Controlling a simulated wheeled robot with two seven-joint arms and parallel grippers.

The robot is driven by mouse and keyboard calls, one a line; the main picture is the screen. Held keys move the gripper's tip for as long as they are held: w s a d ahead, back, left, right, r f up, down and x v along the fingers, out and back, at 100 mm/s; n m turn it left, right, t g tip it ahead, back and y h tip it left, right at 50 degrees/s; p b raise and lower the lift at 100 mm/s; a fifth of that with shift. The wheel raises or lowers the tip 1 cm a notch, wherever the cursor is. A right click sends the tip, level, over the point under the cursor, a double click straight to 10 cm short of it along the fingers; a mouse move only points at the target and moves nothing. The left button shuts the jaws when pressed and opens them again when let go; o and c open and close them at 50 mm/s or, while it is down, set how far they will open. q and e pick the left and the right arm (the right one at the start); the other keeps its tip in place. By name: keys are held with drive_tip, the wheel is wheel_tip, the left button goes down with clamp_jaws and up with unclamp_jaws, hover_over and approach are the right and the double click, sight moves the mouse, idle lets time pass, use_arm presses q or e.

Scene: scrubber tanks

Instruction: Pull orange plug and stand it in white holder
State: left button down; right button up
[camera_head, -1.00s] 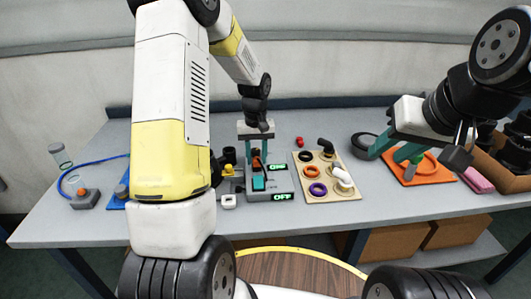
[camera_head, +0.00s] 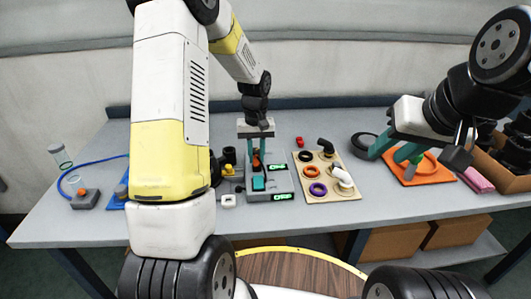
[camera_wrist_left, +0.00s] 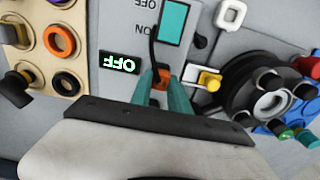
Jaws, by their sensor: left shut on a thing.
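The orange plug (camera_head: 256,162) is between the teal fingers of my left gripper (camera_head: 257,160), above the back part of the grey switch box (camera_head: 280,183). In the left wrist view the orange plug (camera_wrist_left: 160,82) shows between the fingertips, with a black cable curving away from it. The gap under the plug is hidden. The small white holder (camera_head: 228,201) stands empty on the table, left of the box's front; it also shows in the left wrist view (camera_wrist_left: 230,13). My right gripper (camera_head: 390,155) has its fingers apart and is empty, above the right side of the table.
A yellow plug (camera_wrist_left: 208,80) sits in a white base beside the box. A teal rocker switch (camera_head: 258,183) is on the box. A beige board (camera_head: 345,190) with coloured rings lies to the right.

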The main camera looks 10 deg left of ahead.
sight(257, 157)
use_arm(q)
drive_tip(key=shift+r, duration=2.15)
drive_tip(key=s+a, duration=0.3)
drive_tip(key=s, duration=0.4)
drive_tip(key=s+a, duration=0.3)
drive_tip(key=s, duration=0.3)
drive_tip(key=shift+s, duration=0.35)
drive_tip(key=shift+f, duration=3.35)
drive_tip(key=shift+f, duration=0.15)
drive_tip(key=shift+f, duration=0.9)
